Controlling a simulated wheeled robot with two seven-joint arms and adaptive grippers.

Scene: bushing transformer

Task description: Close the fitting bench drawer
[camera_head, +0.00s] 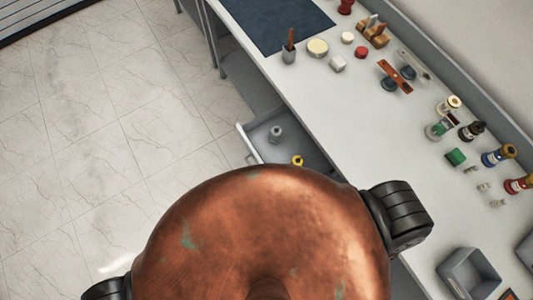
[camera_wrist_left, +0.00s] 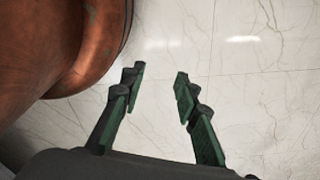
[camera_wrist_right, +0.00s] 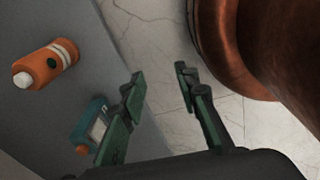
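The fitting bench (camera_head: 320,95) runs diagonally down the right side of the head view. Its drawer (camera_head: 262,124) is pulled out toward the floor on the left, with a grey item (camera_head: 276,133) and a yellow item (camera_head: 297,160) inside. My copper-coloured body hides the drawer's near part. My left gripper (camera_wrist_left: 158,82) is open and empty above the tiled floor in the left wrist view. My right gripper (camera_wrist_right: 158,78) is open and empty in the right wrist view, near a grey surface (camera_wrist_right: 60,100). Neither gripper shows in the head view.
The bench top carries bottles (camera_head: 497,155), a dark mat (camera_head: 275,22), a wooden holder (camera_head: 373,35) and a grey bin (camera_head: 468,275). An orange bottle (camera_wrist_right: 47,64) and a teal item (camera_wrist_right: 92,124) lie near my right gripper. Tiled floor (camera_head: 90,120) left of the drawer is clear.

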